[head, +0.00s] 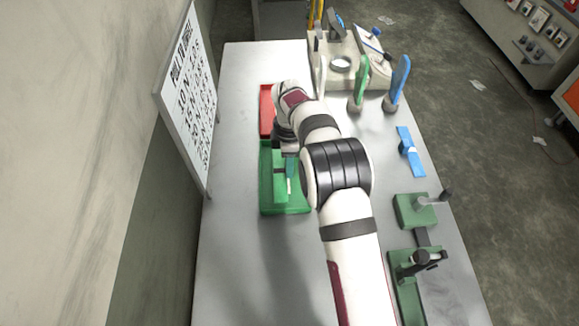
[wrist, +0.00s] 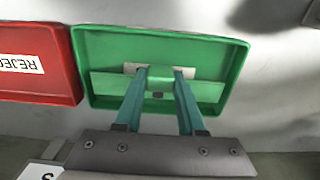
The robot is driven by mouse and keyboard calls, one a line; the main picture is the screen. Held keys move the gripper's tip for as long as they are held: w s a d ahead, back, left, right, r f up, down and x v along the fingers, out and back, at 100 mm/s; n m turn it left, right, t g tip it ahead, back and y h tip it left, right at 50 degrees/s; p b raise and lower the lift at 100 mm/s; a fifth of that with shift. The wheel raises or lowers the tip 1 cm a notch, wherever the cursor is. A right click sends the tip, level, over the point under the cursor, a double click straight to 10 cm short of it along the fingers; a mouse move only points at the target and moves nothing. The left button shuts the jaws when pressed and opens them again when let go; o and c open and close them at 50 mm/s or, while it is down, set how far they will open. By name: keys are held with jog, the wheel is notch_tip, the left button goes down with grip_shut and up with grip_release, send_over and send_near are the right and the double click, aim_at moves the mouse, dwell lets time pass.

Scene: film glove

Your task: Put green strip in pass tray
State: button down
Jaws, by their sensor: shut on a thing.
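The green strip (head: 280,184) is over the green tray (head: 301,206), lengthwise along it. In the wrist view the strip (wrist: 112,86) runs across the tray (wrist: 160,38) between its side walls, low inside it or just above its floor; I cannot tell if it touches the floor. My gripper (head: 290,166) is at the tray, its teal fingers shut on the middle of the strip, as the wrist view also shows (wrist: 158,90). A pale label on the tray floor is partly hidden behind the strip and fingers.
A red tray (head: 266,112) marked REJECT (wrist: 35,75) stands next to the green tray. Another green strip (head: 361,78) and a blue strip (head: 399,80) stand upright in holders. A blue piece (head: 410,152) and green fixtures (head: 414,212) line the right edge. The front left table is clear.

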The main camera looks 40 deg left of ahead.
jog(key=shift+f, duration=1.2)
jog(key=c, duration=0.5)
grip_release()
